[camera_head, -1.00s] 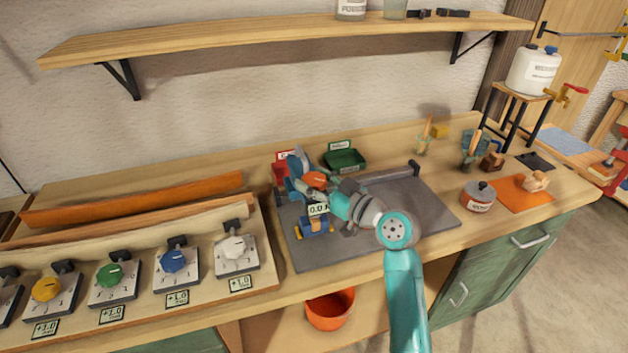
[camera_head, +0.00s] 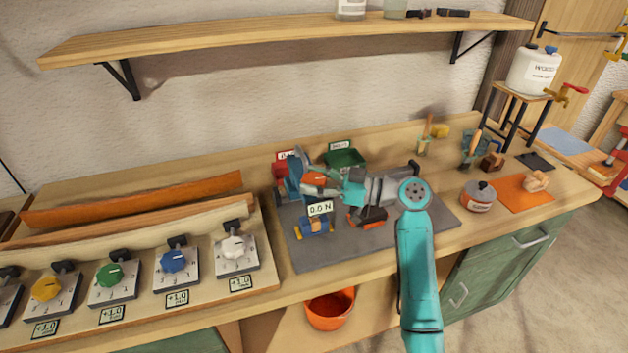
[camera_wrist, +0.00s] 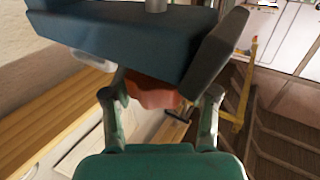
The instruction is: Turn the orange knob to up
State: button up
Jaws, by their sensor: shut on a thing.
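The orange knob (camera_head: 315,179) is on a blue device (camera_head: 294,166) standing on the grey mat. My gripper (camera_head: 318,184) reaches it from the right and is shut on it. In the wrist view, the orange knob (camera_wrist: 152,92) sits between the two fingers of my gripper (camera_wrist: 160,97), below a dark blue body (camera_wrist: 130,40). The fingers and the dark body hide much of the knob, and I cannot tell which way it points. A display reading 0.0 N (camera_head: 320,208) is just below the gripper.
A dark piece with orange ends (camera_head: 367,217) is on the grey mat (camera_head: 430,215) below my arm. A green tray (camera_head: 346,160) and a red bin (camera_head: 281,170) are behind. A panel with several coloured knobs (camera_head: 255,280) is at left.

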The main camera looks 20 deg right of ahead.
jog(key=shift+n+g+y, duration=0.8)
jog(key=shift+n+g, duration=0.2)
jog(key=shift+g, duration=0.4)
jog(key=o, duration=1.2)
jog(key=v, duration=1.2)
jog(key=shift+w, duration=0.15)
